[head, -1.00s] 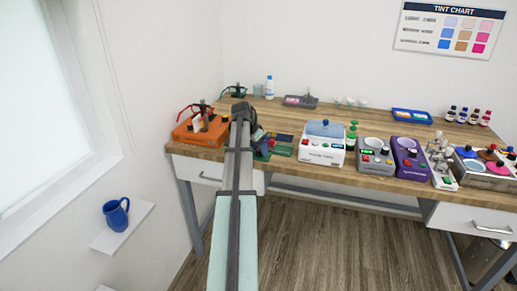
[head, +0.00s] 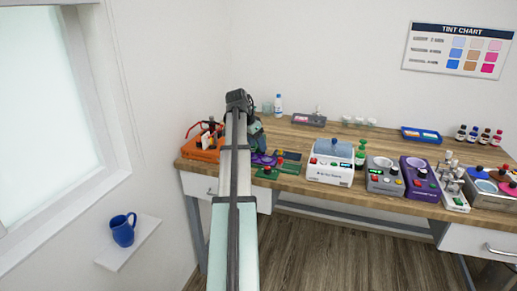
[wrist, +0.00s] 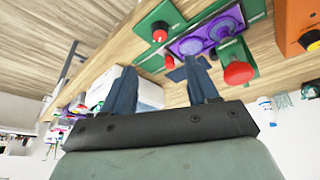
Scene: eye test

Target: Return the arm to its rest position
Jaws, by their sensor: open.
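My arm reaches forward over the workbench (head: 300,133). My gripper (head: 258,138) is above the bench's left part, partly hidden behind my own arm in the head view. In the wrist view my gripper (wrist: 159,70) shows two dark blue fingers spread apart, with nothing seen between them. Beyond the fingers are a green board with red knobs (wrist: 160,26) and a purple piece with two round lenses (wrist: 205,36). The purple piece (head: 263,159) also shows beside my arm in the head view.
An orange box (head: 205,150) stands left of my arm. A white device (head: 330,170), a grey device (head: 384,182) and a purple device (head: 420,187) stand to the right. A blue mug (head: 123,232) sits on a wall shelf (head: 118,258) at left. Open floor lies in front.

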